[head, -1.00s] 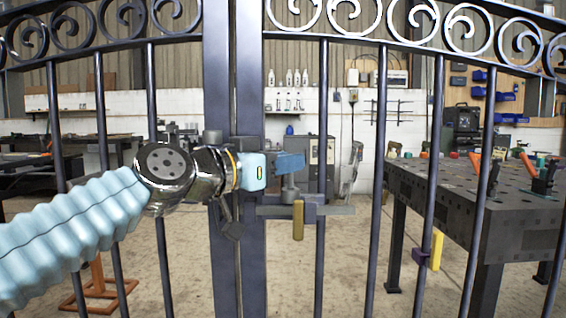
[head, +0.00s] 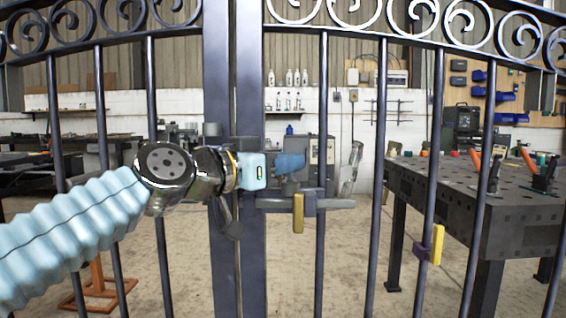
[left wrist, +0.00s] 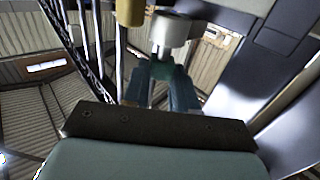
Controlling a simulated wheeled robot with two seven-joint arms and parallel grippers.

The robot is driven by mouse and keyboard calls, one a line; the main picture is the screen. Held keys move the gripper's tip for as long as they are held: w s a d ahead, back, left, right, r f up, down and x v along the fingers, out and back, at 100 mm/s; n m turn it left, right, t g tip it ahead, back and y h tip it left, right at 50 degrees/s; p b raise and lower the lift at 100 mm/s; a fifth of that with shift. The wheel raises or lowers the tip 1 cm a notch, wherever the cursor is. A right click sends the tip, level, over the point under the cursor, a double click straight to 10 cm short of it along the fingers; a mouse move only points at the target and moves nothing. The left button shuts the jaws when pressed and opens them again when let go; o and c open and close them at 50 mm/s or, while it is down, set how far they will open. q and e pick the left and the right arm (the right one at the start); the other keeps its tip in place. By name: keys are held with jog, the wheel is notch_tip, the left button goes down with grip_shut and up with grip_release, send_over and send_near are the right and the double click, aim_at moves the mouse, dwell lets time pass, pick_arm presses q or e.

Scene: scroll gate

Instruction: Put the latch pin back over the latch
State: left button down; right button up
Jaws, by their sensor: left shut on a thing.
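My left gripper (head: 291,163) has dark blue fingers just right of the gate's central posts, above the latch bar. It is shut on a short grey cylinder, which looks like the latch pin (head: 289,187); only a small part shows under the fingers. In the left wrist view the pin is a silvery cylinder (left wrist: 170,28) at the fingertips (left wrist: 163,75). I cannot tell whether the pin touches the latch. My right gripper is not in view.
Dark vertical gate bars (head: 322,262) and the thick central posts (head: 220,265) stand close around the gripper. A second yellow handle (head: 436,245) sits on a bar at right. A dark worktable (head: 520,215) stands behind the gate.

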pick_arm(q)
jog(key=shift+f+b, duration=0.35)
jog(key=c, duration=0.8)
grip_release()
jog(key=b+v, duration=0.3)
jog(key=v, duration=1.1)
jog(key=shift+b, duration=0.4)
